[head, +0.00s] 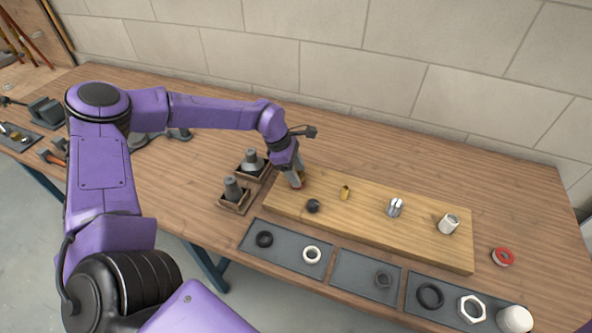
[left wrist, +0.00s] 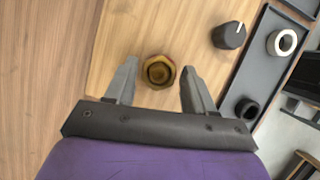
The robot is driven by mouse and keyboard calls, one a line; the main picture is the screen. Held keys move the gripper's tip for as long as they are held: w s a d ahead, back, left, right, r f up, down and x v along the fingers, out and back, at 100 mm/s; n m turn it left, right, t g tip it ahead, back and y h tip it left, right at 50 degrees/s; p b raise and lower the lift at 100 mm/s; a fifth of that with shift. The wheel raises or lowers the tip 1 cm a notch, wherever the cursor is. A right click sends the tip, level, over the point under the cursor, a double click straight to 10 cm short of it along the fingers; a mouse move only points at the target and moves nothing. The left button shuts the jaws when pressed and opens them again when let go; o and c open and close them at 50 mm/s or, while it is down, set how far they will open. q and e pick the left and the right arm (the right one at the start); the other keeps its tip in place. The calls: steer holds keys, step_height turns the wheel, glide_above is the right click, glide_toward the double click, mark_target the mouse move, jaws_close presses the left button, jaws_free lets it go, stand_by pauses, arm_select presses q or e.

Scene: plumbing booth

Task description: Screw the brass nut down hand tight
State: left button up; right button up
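The brass nut (left wrist: 158,73) shows in the left wrist view as a hexagonal brass ring with a dark centre. It sits over the wooden board (left wrist: 110,30). My left gripper (left wrist: 160,68) is open, with one finger on each side of the nut and a gap on both sides. In the head view my left gripper (head: 297,181) points down at the left end of the board and mostly hides the nut. How far the nut is threaded down cannot be told. My right gripper is not in view.
A black knob (head: 312,206), a brass fitting (head: 345,192), a chrome fitting (head: 395,207) and a white pipe piece (head: 448,224) stand along the board. Grey trays (head: 338,283) with rings lie in front. Two small wooden holders (head: 234,206) with grey parts stand left of my gripper.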

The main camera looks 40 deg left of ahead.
arm_select(q)
steer(key=shift+w, duration=0.1)
steer(key=c, duration=0.7)
steer(key=shift+f+m+b, duration=0.1)
steer(key=shift+m+b, duration=0.25)
steer(key=shift+m, duration=0.25)
steer(key=shift+w+m+g+b, duration=0.1)
steer(key=shift+m+g+b, duration=0.2)
steer(key=shift+m+g, duration=0.4)
steer(key=m+g+b, duration=0.1)
steer(key=m, duration=0.2)
steer(key=shift+m, duration=0.3)
steer(key=shift+w+m+g, duration=0.15)
steer(key=shift+m+g, duration=0.15)
steer(key=shift+m, duration=0.5)
steer(key=o, duration=1.7)
steer(key=shift+o, duration=0.2)
